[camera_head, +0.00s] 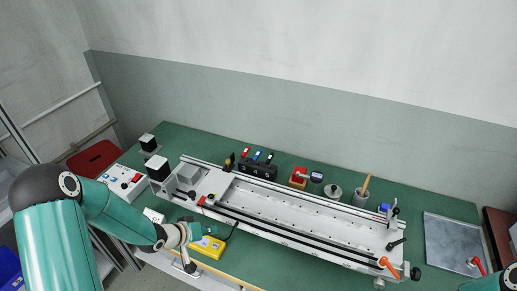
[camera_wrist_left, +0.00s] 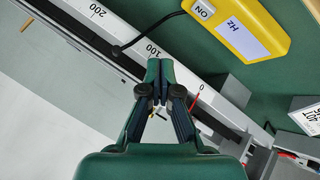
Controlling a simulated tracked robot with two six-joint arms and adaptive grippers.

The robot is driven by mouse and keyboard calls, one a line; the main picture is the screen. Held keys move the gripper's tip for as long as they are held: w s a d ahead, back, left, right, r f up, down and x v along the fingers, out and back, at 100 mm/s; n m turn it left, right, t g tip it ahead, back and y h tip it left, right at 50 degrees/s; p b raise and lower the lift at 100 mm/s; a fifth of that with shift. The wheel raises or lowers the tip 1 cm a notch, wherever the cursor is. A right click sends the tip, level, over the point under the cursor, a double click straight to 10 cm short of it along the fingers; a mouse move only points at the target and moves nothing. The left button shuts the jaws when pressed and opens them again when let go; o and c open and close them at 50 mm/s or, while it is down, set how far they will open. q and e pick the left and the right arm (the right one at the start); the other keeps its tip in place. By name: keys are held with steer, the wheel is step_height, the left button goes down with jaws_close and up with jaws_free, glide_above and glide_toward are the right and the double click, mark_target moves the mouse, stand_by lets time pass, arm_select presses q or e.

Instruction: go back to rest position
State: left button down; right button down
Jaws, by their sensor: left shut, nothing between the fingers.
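A white scale strip (camera_wrist_left: 125,33) with printed numbers passes beyond the fingertips there. I cannot tell how far it is below them. Only a piece of my right arm shows at the lower right corner of the head view; its gripper is out of view.
The yellow device (camera_head: 207,247), marked Hz in the wrist view (camera_wrist_left: 245,25), lies beside my left gripper. A long gantry rig (camera_head: 300,212) fills the middle of the green table (camera_head: 275,268). A white control box (camera_head: 123,181) stands at left, a grey plate (camera_head: 452,243) at right.

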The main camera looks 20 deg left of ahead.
arm_select(q)
steer(key=shift+w+d, duration=0.1)
steer(key=shift+d, duration=0.25)
steer(key=s+d+f+g, duration=0.1)
steer(key=d, duration=0.3)
steer(key=s+d+f+g+h, duration=0.1)
steer(key=s+d+f, duration=0.1)
steer(key=d, duration=0.3)
steer(key=s+d+f+m+h, duration=0.1)
steer(key=d+f, duration=0.1)
steer(key=d, duration=0.2)
steer(key=shift+s+d+f+g+b, duration=0.15)
steer(key=shift+s+d+g+b, duration=0.15)
steer(key=shift+d+g, duration=0.1)
steer(key=s+d+f+g, duration=0.2)
steer(key=s+f, duration=0.1)
steer(key=s, duration=0.4)
steer(key=s+d+f+m+g+y, duration=0.1)
steer(key=s+d+f+g, duration=0.1)
steer(key=s, duration=0.6)
steer(key=shift+f+g+y, duration=0.3)
steer(key=shift+f+g, duration=0.15)
steer(key=shift+g, duration=0.05)
